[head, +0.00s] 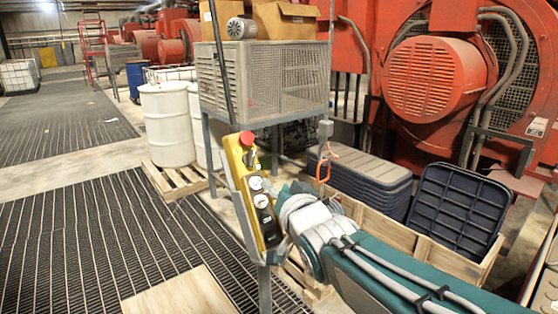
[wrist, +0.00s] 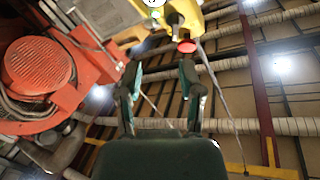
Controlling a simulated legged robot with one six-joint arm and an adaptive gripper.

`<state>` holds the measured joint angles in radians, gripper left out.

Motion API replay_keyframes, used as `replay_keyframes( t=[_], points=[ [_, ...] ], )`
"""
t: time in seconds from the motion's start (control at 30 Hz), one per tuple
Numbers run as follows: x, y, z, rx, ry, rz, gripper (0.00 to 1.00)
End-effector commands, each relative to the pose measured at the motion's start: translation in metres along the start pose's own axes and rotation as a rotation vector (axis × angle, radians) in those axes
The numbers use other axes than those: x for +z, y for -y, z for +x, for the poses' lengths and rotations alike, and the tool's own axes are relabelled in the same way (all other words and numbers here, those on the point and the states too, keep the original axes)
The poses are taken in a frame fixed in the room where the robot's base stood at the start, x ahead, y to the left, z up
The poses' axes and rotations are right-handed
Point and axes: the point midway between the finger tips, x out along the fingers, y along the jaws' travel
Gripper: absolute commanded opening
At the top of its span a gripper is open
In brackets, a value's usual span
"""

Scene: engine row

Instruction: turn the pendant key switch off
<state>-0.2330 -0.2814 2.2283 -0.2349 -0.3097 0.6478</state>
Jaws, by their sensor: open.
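The yellow pendant (head: 240,176) is mounted upright on a grey post, with a red mushroom button (head: 246,138) at its top. Below the button are a small dark and metallic part and round white-plated controls (head: 257,183) with dark centres. I cannot tell for sure which one is the key switch. My gripper is at the pendant's right side, its tips partly hidden in the head view. In the wrist view my gripper (wrist: 159,72) is open and empty. The yellow pendant (wrist: 182,14) and the red button (wrist: 187,47) show beyond its fingers, at the top.
A grey mesh cage (head: 262,80) with cardboard boxes on it stands behind the pendant. A wooden crate and stacked grey lids (head: 360,182) lie behind my arm. An orange hook (head: 322,170) hangs nearby. White drums (head: 166,125) stand at left.

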Motion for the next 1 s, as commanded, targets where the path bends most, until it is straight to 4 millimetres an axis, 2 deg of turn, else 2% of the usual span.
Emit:
replay_keyframes(
  t=[0.03,0.13,0.27,0.8,1.0],
  points=[
    [0.0,0.008,0.006,-0.033,-0.016,0.014,0.49],
    [-0.004,0.016,0.011,-0.071,-0.04,0.033,0.49],
    [-0.006,0.016,0.018,-0.078,-0.046,0.039,0.49],
    [-0.011,0.019,0.099,-0.074,-0.046,0.04,0.49],
    [-0.012,0.02,0.115,-0.074,-0.046,0.039,0.49]
  ],
)
